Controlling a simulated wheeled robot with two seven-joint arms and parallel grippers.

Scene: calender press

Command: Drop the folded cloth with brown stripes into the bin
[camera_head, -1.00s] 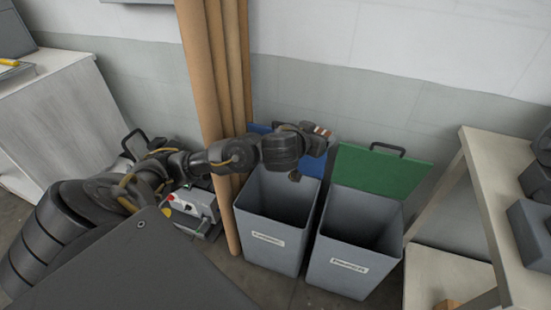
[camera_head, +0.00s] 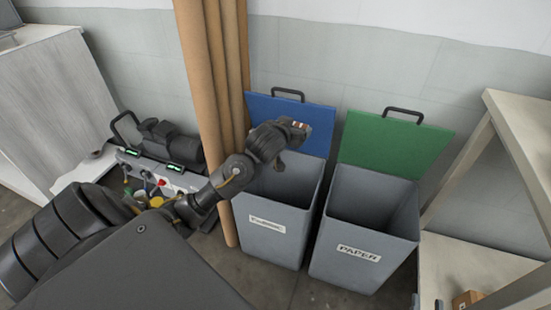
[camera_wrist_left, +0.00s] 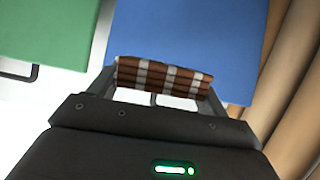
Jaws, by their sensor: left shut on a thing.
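The folded cloth with brown stripes (camera_wrist_left: 163,78) is held between the fingers of my left gripper (camera_wrist_left: 155,97) in the left wrist view. In the head view only a small striped part of the cloth (camera_head: 299,125) shows at the tip of my left gripper (camera_head: 290,130). The gripper is above the grey bin with the raised blue lid (camera_head: 292,113), in front of that lid. The bin's label (camera_head: 267,225) is too blurred to read surely. My right gripper is not in view.
A grey bin labelled PAPER (camera_head: 362,253) with a raised green lid (camera_head: 394,145) stands to the right. Tall brown rolls (camera_head: 216,90) stand close left of the blue-lidded bin. A machine (camera_head: 165,160) sits further left. A pale shelf (camera_head: 520,125) is at the right.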

